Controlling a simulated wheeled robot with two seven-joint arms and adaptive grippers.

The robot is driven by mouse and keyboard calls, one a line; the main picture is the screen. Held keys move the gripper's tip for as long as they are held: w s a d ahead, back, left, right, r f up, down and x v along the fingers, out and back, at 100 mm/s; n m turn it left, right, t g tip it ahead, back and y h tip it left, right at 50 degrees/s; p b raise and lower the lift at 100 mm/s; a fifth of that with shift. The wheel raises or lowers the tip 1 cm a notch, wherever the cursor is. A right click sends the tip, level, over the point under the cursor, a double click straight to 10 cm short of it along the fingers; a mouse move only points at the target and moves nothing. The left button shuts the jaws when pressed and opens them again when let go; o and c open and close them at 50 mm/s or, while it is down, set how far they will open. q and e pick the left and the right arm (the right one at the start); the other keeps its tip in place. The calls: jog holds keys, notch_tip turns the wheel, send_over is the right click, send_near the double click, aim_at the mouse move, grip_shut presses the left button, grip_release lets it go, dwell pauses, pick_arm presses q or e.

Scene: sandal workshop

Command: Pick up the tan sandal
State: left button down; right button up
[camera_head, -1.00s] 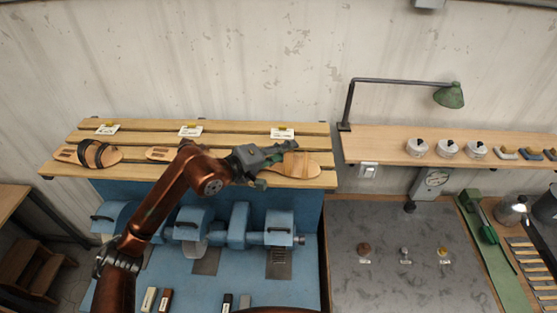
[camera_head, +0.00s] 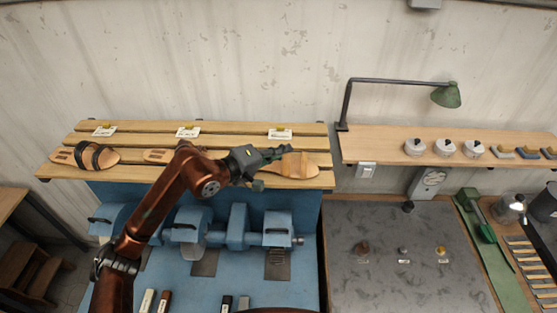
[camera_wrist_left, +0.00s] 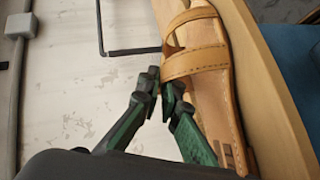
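The tan sandal (camera_head: 292,167) lies on the right end of the slatted wooden shelf (camera_head: 225,174). In the left wrist view the sandal (camera_wrist_left: 202,62) shows its straps and stitched sole close up. My left gripper (camera_head: 279,154) is at the sandal's left, far side. In the left wrist view its green-padded fingers (camera_wrist_left: 161,84) lean together beside the strap. One finger overlaps the sandal's edge. The fingertips are close together, and I cannot tell whether they pinch the sandal. My right gripper is not in view.
A sandal with dark straps (camera_head: 88,155) and another, partly hidden by my arm (camera_head: 158,156), lie on the same shelf. White labels (camera_head: 280,134) stand behind. The wall is close behind. Blue machines (camera_head: 238,226) are below. A green lamp (camera_head: 448,95) hangs to the right.

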pick_arm(q)
jog(key=shift+r, duration=0.1)
jog(key=shift+r+b, duration=0.5)
jog(key=shift+b, duration=0.05)
jog(key=r, duration=0.1)
jog(key=b, duration=0.1)
jog(key=r, duration=0.1)
jog(key=shift+s+d+r+b, duration=0.25)
jog(key=shift+d+r+b, duration=0.05)
jog(key=shift+r+b, duration=0.1)
jog(key=s+d+r+b, duration=0.4)
jog(key=s+d+r, duration=0.5)
jog(key=shift+s+b, duration=0.35)
jog(key=shift+b, duration=0.05)
